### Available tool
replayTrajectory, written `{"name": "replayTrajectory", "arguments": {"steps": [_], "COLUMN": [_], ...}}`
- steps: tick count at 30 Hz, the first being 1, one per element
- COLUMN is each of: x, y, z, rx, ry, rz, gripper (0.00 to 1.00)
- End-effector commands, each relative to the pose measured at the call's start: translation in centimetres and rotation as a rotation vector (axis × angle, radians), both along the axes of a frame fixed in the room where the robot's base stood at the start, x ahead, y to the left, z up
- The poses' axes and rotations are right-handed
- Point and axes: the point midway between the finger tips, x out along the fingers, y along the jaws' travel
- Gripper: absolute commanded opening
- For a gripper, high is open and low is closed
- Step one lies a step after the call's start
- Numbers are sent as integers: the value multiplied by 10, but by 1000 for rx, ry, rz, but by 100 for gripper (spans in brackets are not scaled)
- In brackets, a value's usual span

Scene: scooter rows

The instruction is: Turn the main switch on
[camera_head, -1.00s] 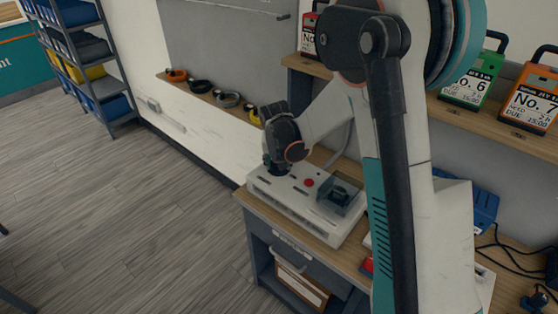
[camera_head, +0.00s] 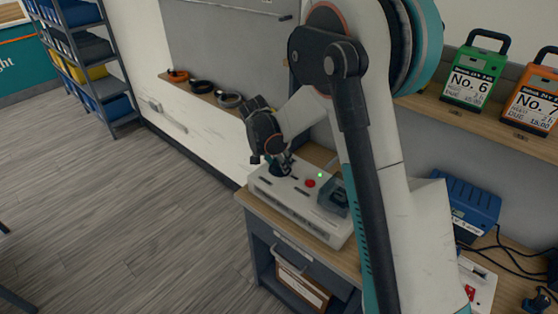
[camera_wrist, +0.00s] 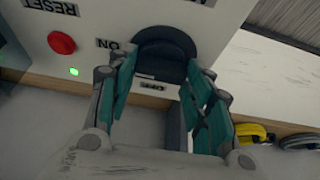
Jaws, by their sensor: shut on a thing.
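The main switch, a dark round knob (camera_wrist: 165,48), sits on a pale control box (camera_head: 300,205). ON and OFF labels lie beside it in the wrist view. My gripper (camera_head: 279,160) is over the box's left end; in the wrist view its teal fingers (camera_wrist: 162,70) stand on both sides of the switch and are shut on it. The fingers hide part of the switch, so its exact angle is hard to read. A green light (camera_wrist: 74,71) glows near the red RESET button (camera_wrist: 61,43); the light also shows in the head view (camera_head: 320,175).
The box stands on a wooden workbench (camera_head: 262,207). A dark clear-covered part (camera_head: 338,195) is at its right end. Coloured rings (camera_head: 200,86) lie on a wall ledge. Green (camera_head: 470,75) and orange (camera_head: 535,95) numbered units stand on the shelf at right.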

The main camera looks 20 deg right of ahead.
Motion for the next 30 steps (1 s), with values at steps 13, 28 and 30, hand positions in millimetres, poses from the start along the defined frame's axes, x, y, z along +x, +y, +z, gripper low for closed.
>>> {"name": "replayTrajectory", "arguments": {"steps": [13,28,30], "x": [0,0,-1], "y": [1,1,3], "z": [0,2,7], "rx": [1,1,1], "ry": [0,0,0], "rz": [-10,-9,-9], "gripper": [23,67,67]}}
